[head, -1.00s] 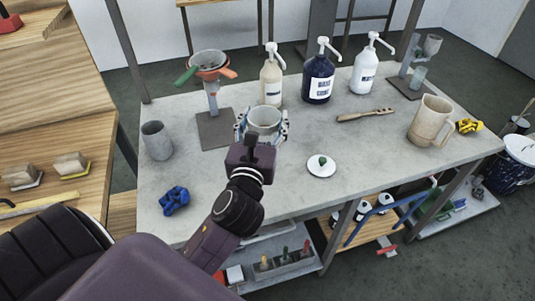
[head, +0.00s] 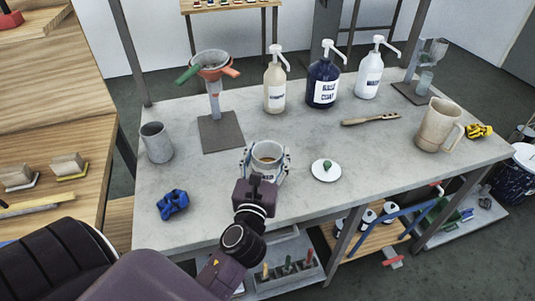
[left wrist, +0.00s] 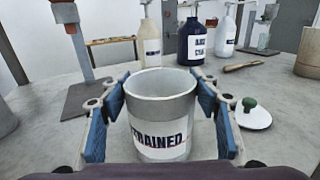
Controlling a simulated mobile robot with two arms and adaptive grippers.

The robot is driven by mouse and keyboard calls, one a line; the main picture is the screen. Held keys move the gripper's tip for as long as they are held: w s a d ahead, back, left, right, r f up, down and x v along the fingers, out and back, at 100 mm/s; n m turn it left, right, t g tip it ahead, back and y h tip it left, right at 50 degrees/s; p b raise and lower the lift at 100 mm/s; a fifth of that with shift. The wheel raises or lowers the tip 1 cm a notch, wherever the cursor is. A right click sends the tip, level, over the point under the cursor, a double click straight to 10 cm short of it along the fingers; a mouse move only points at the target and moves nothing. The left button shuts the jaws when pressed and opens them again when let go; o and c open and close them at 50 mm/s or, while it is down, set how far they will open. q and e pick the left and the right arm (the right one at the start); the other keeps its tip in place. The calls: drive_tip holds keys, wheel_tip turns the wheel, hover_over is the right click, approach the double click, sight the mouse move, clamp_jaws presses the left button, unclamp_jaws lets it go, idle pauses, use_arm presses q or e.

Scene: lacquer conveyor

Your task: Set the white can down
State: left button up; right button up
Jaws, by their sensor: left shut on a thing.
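The white can (head: 267,151) is open-topped and upright, with something brownish inside. My left gripper (head: 267,163) is shut around it from its two sides, over the near middle of the grey worktop (head: 300,205). My right gripper is not in view.
A funnel stand (head: 213,100) and a grey cup (head: 156,143) stand left and behind. A blue crumpled cloth (head: 173,204) lies front left. Pump bottles (head: 323,82) line the back. A brush (head: 370,117) and a beige jug (head: 438,127) are at right. Bare worktop surrounds the can.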

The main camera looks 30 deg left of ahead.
use_arm(q)
drive_tip(key=shift+f, duration=0.1)
drive_tip(key=o, duration=1.9)
drive_tip(key=shift+b+v, duration=1.9)
drive_tip(key=shift+v, duration=4.1)
